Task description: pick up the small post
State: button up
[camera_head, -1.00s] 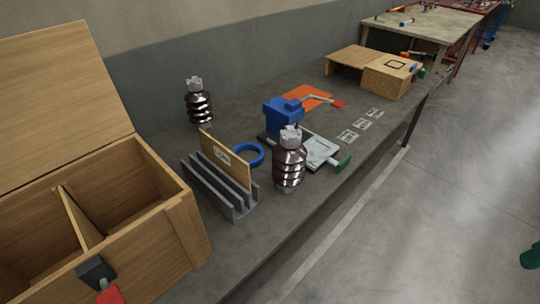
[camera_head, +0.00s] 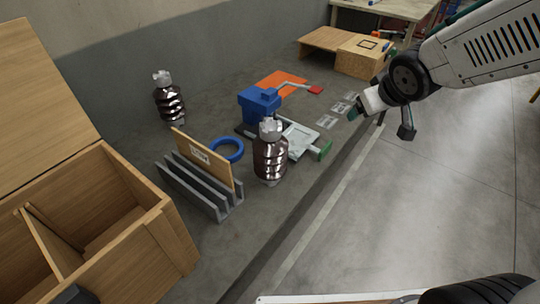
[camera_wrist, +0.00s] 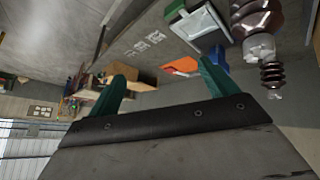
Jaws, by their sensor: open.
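Two brown ribbed posts with pale metal caps stand upright on the grey bench. One post (camera_head: 270,158) is near the bench's front edge, beside the blue vise. The other post (camera_head: 169,103) is farther back by the wall. I cannot tell which is truly smaller. In the wrist view, the near post (camera_wrist: 258,18) and the far post (camera_wrist: 272,77) are at the upper right, tipped by the camera angle. My gripper (camera_wrist: 163,72) is open and empty, its green fingers apart. My arm enters the head view from the right, its end beyond the vise and away from both posts.
A blue vise (camera_head: 258,103) with a grey plate, an orange sheet (camera_head: 282,82), a blue ring (camera_head: 227,150) and a grey slotted rack (camera_head: 193,184) holding a wooden board surround the near post. An open wooden box (camera_head: 140,262) stands left. The floor on the right is clear.

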jog(key=w+a+f+n+t+y, duration=0.1)
jog(key=w+a+f+n+y, duration=0.2)
jog(key=w+a+f, duration=0.3)
jog(key=n+g+y, duration=0.1)
jog(key=n+y, duration=0.2)
jog(key=y, duration=0.4)
send_near(278, 132)
jog(key=x, duration=0.6)
jog(key=shift+w+a+f, duration=0.1)
jog(key=shift+w+a, duration=0.05)
jog(key=shift+a, duration=0.1)
jog(key=x, duration=0.7)
jog(key=shift+w+d+f, duration=0.15)
jog(key=shift+w+d, duration=0.1)
jog(key=shift+c, duration=0.4)
grip_shut()
jog(key=shift+w+r, duration=0.1)
jog(key=shift+r, duration=0.1)
